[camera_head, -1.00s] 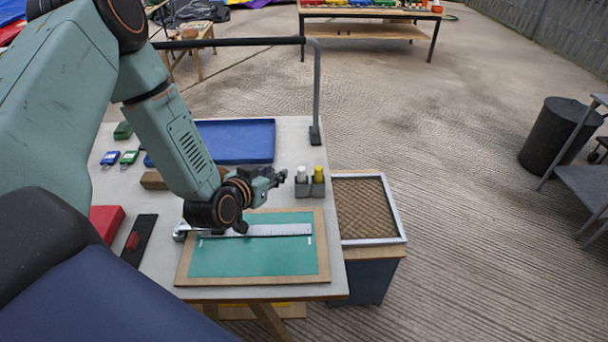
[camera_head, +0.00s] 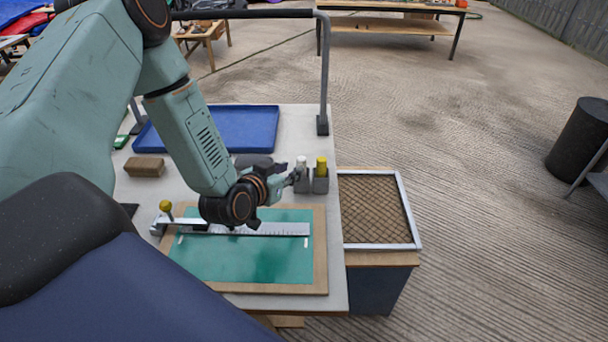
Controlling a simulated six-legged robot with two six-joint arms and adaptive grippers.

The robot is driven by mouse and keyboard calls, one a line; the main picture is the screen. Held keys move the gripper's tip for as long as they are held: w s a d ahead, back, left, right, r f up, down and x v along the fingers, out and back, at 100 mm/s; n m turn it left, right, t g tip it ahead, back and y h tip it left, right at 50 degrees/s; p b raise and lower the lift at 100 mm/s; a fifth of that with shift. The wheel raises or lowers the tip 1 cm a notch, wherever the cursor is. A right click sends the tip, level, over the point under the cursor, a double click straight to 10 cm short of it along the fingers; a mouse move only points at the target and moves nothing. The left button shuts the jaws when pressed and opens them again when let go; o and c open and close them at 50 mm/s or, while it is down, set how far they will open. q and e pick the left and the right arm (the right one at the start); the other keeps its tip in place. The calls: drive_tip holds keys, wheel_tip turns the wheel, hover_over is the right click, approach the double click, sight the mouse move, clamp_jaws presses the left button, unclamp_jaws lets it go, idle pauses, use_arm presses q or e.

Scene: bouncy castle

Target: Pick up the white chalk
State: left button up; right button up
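A white stick that looks like the white chalk (camera_head: 301,162) stands upright in a small grey holder (camera_head: 302,185) near the table's right edge. A yellow-topped stick (camera_head: 321,162) stands in a like holder just right of it. My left gripper (camera_head: 296,174) reaches in from the left, its tips at the white stick's holder and partly overlapping it in the view. It is too small and dark to tell whether the fingers are open or touch the stick. My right gripper is not in view.
A green board with a wooden border (camera_head: 320,270) and a metal ruler (camera_head: 275,229) lies in front. A blue tray (camera_head: 250,125), a brown block (camera_head: 145,167) and a grey post (camera_head: 324,80) are behind. A mesh-topped bin (camera_head: 375,210) stands right.

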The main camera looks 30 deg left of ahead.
sight(301, 165)
use_arm(q)
drive_tip(key=shift+a+x, duration=0.2)
drive_tip(key=shift+x, duration=0.9)
drive_tip(key=b+x, duration=0.1)
drive_tip(key=x, duration=0.4)
drive_tip(key=shift+w+f+b, duration=0.2)
drive_tip(key=shift+f+b, duration=0.05)
drive_tip(key=shift+b, duration=0.05)
drive_tip(key=shift+s+d+r, duration=0.2)
drive_tip(key=shift+d+r, duration=0.1)
drive_tip(key=shift+r, duration=0.1)
drive_tip(key=shift+c, duration=1)
drive_tip(key=shift+a+f, duration=0.15)
drive_tip(key=shift+f, duration=0.05)
drive_tip(key=shift+c, duration=2.1)
